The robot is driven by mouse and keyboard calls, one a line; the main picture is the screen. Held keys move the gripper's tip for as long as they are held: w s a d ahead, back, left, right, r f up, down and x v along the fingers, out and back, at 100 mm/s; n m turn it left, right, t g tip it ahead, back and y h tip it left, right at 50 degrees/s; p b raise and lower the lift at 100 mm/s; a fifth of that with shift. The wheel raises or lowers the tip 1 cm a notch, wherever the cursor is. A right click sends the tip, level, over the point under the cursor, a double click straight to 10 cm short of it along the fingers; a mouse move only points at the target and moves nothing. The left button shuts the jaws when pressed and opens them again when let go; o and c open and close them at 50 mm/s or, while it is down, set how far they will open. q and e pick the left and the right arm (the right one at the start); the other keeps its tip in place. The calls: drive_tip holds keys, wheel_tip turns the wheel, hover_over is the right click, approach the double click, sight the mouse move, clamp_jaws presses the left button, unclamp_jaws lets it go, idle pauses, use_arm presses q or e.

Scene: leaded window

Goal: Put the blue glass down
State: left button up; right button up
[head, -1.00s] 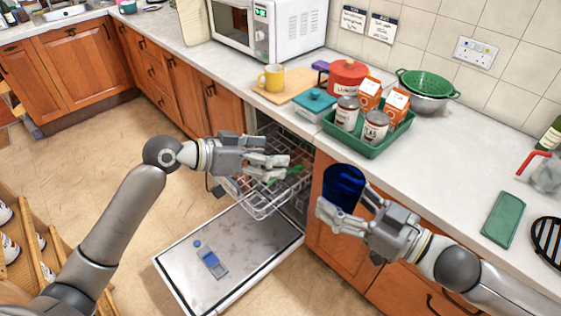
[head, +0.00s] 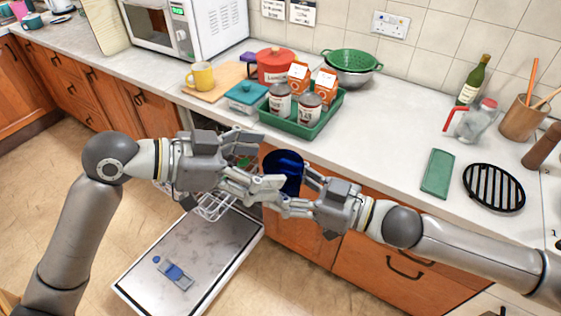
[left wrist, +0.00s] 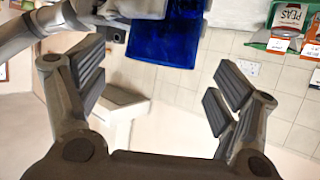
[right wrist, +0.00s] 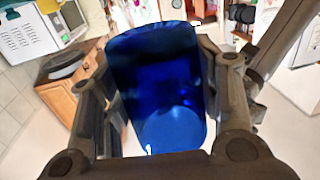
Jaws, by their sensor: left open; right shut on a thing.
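The blue glass (head: 284,172) is dark, see-through blue, held in the air in front of the counter. My right gripper (head: 294,194) is shut on it; in the right wrist view the glass (right wrist: 160,85) fills the space between the fingers. My left gripper (head: 268,188) is open just left of the glass, its fingers overlapping the glass in the head view. In the left wrist view the glass (left wrist: 165,35) shows beyond the open fingers, which have nothing between them. I cannot tell whether the left fingers touch it.
The counter (head: 375,155) has a clear stretch between the green tray (head: 300,131) of cans and cartons and the green cloth (head: 437,173). A black round trivet (head: 494,187) lies farther right. The open dishwasher door (head: 205,255) and its rack (head: 215,205) are below left.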

sight(299, 165)
use_arm(q)
drive_tip(key=shift+x, duration=2.25)
use_arm(e)
drive_tip(key=shift+r, duration=0.1)
use_arm(q)
drive_tip(key=c, duration=1.2)
drive_tip(key=shift+c, duration=0.2)
use_arm(e)
drive_tip(key=o, duration=1.3)
